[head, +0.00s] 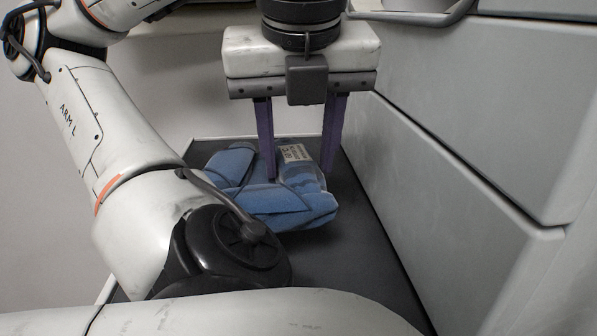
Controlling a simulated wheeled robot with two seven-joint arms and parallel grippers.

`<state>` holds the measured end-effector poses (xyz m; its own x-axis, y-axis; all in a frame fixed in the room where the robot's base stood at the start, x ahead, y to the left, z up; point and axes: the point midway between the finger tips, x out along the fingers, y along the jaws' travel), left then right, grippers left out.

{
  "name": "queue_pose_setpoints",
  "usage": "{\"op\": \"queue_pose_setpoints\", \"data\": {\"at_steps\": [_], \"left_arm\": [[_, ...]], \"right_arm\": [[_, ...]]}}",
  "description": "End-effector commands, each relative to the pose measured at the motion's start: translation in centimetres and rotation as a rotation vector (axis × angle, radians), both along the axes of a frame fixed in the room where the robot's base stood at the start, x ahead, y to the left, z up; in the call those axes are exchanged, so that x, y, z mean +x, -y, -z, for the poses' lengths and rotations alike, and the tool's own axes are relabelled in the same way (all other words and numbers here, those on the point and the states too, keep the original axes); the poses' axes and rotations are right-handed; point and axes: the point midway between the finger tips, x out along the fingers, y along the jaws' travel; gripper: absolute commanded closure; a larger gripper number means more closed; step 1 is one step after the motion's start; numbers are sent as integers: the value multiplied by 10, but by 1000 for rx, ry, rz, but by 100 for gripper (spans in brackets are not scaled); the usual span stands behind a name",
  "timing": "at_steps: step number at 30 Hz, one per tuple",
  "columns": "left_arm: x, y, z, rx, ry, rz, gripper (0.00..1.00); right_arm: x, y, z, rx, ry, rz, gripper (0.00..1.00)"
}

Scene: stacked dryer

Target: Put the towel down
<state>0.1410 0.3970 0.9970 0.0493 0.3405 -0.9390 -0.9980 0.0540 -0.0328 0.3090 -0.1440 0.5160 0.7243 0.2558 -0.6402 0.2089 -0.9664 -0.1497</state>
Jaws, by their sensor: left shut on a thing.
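The blue towel (285,205) is folded and bunched, with a pale printed label (294,153) showing at its far side. It is over the dark grey surface in the middle of the head view; I cannot tell whether it rests fully on it. My left gripper (299,170) points down from above, its two purple fingers shut on the towel, with folds of cloth between them. Part of the towel's left side is hidden behind my left arm. My right gripper is not in view.
The dark grey surface (370,265) is clear to the front right of the towel. A light grey panelled front (465,140) rises close along its right side. A pale wall (150,110) stands behind and to the left. A grey metal bar (425,17) shows at the top right.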

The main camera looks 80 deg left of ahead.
Motion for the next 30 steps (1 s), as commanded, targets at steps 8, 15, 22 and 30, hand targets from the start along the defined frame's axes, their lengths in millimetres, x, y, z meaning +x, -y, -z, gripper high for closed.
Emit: {"op": "queue_pose_setpoints", "data": {"at_steps": [8, 15, 22, 30], "left_arm": [[0, 0, 27, 0, 0, 2, 91], [0, 0, 53, 0, 2, 2, 91], [0, 0, 54, 0, 2, 1, 91], [0, 0, 55, 0, 1, 1, 38]], "right_arm": [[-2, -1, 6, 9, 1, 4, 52], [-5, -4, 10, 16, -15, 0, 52], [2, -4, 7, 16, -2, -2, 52], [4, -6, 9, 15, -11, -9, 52]]}}
